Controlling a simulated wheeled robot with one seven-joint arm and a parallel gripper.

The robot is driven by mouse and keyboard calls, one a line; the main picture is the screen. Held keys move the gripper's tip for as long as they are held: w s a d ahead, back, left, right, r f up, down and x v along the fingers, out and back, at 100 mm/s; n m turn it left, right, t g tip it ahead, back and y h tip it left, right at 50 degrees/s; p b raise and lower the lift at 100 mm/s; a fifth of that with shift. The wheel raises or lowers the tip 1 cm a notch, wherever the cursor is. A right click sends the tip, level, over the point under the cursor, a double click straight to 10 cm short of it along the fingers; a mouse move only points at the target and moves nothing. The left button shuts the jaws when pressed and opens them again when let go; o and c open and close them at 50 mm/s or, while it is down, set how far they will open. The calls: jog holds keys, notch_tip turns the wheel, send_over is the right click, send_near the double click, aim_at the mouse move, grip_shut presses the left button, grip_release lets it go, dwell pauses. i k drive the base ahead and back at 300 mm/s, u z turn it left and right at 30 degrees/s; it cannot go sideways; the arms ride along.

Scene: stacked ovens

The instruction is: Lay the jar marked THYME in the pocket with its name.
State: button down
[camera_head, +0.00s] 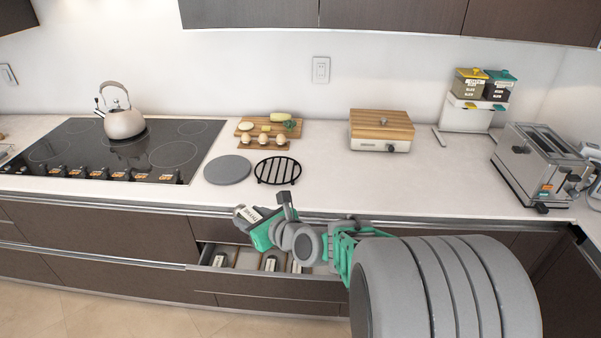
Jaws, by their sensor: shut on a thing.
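My gripper (254,222) is shut on a small grey jar with a white label (247,213). The label's writing is too small to read for sure. The jar is held tilted above the open drawer (205,271), near the left part of it and close to the counter's front edge. In the drawer, dark jars with pale labels lie in pockets: one at the left (220,259), one in the middle (270,263). Another pale label (297,266) shows farther right. My arm hides the drawer's right part, and the pocket names cannot be read.
The counter above the drawer holds a grey round plate (228,169), a black trivet (278,171), boards with eggs and vegetables (265,142), and a wood-topped box (381,131). A kettle (122,122) stands on the cooktop at left, a toaster (541,166) at right. The counter's middle right is clear.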

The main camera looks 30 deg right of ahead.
aim_at(245, 269)
jog(key=z, duration=0.9)
jog(key=k, duration=0.1)
jog(key=u, duration=1.8)
jog(key=i, duration=0.8)
jog(key=z, duration=0.2)
jog(key=i, duration=0.75)
jog(key=z, duration=0.9)
jog(key=i, duration=0.3)
jog(key=z, duration=0.25)
